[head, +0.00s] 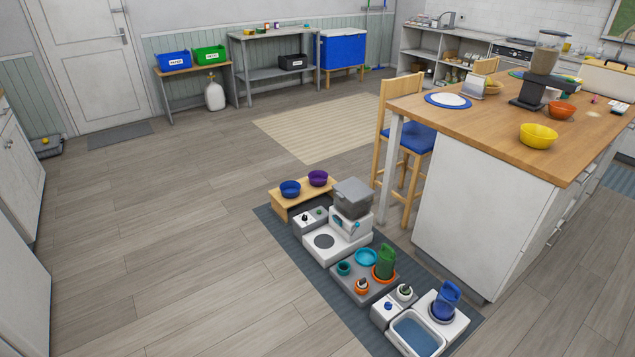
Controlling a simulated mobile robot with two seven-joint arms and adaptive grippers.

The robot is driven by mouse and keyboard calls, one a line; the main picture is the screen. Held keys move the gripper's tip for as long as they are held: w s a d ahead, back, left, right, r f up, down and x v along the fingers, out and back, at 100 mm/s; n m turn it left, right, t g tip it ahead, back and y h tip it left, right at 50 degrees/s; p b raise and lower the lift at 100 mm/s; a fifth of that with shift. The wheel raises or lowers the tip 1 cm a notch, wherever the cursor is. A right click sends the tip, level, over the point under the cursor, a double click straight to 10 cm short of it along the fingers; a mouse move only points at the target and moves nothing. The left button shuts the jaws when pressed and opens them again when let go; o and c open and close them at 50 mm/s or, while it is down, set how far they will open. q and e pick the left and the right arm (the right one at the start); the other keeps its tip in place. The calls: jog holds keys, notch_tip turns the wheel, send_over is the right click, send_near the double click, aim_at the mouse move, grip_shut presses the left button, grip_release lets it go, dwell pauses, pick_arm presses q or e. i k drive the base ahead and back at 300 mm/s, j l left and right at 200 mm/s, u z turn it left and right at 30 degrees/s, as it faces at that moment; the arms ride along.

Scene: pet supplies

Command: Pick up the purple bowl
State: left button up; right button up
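The purple bowl (318,177) sits upright on a low wooden stand (279,205) on the floor, near the middle of the head view. A blue bowl (290,188) stands on the same stand, just to its left. The inside of the purple bowl looks empty. Neither of my grippers shows in the head view.
A grey-lidded feeder (352,194) stands right of the stand. Several pet dishes and dispensers line the dark mat (300,265). A wooden-topped island (490,125) and a blue-seated chair (415,140) stand behind to the right. The floor (170,230) at left is clear.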

aim_at(318, 177)
jog(key=i+u, duration=0.1)
jog(key=u, duration=0.65)
jog(key=i+l+u, duration=0.1)
jog(key=i+u, duration=0.2)
jog(key=i, duration=2.9)
jog(key=i+z, duration=0.2)
jog(key=i, duration=0.6)
jog(key=i+j+z, duration=0.2)
jog(key=i, duration=0.55)
jog(key=i+z, duration=0.3)
jog(key=i, duration=0.5)
jog(key=i+z, duration=0.25)
jog(key=i, duration=0.55)
jog(key=i+z, duration=0.75)
jog(key=i+j+z, duration=0.35)
jog(key=i, duration=0.15)
jog(key=i+l+z, duration=0.2)
jog(key=i+z, duration=0.2)
jog(key=i, duration=0.3)
jog(key=i+z, duration=0.45)
jog(key=i, duration=0.25)
